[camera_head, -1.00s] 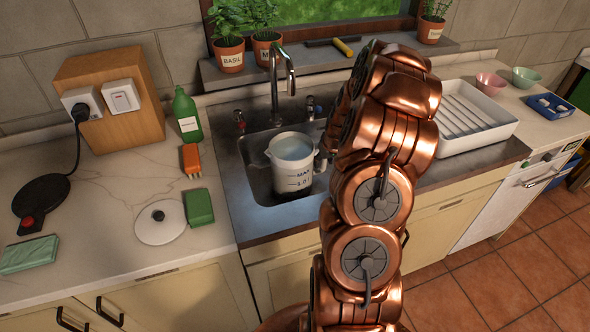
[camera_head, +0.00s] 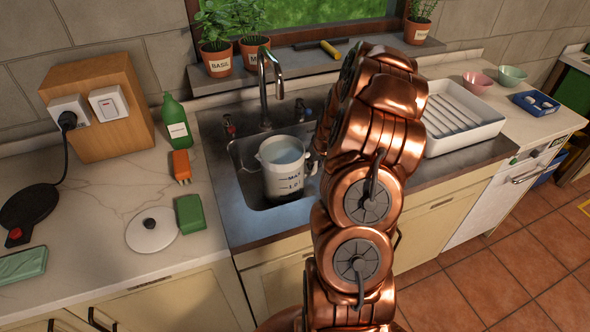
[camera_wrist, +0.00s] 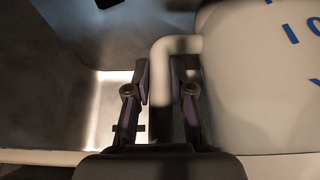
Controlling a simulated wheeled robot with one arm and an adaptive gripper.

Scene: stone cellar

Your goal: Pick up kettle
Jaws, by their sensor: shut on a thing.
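The kettle (camera_head: 283,172) is a white jug with blue level marks and water in it, open at the top. It stands upright in or just above the sink basin (camera_head: 247,187); I cannot tell whether it touches the bottom. In the wrist view its white body (camera_wrist: 255,75) fills the right side. My gripper (camera_wrist: 160,88) is shut on the kettle's handle (camera_wrist: 166,50), which passes between the two fingers. In the head view my arm hides most of the gripper. A round white lid (camera_head: 152,230) with a black knob lies on the left counter.
The tap (camera_head: 266,85) rises behind the kettle. A black power base (camera_head: 27,215), green bottle (camera_head: 176,122), orange block (camera_head: 181,166) and green sponge (camera_head: 190,214) are on the left counter. A white drying rack (camera_head: 463,120) stands right.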

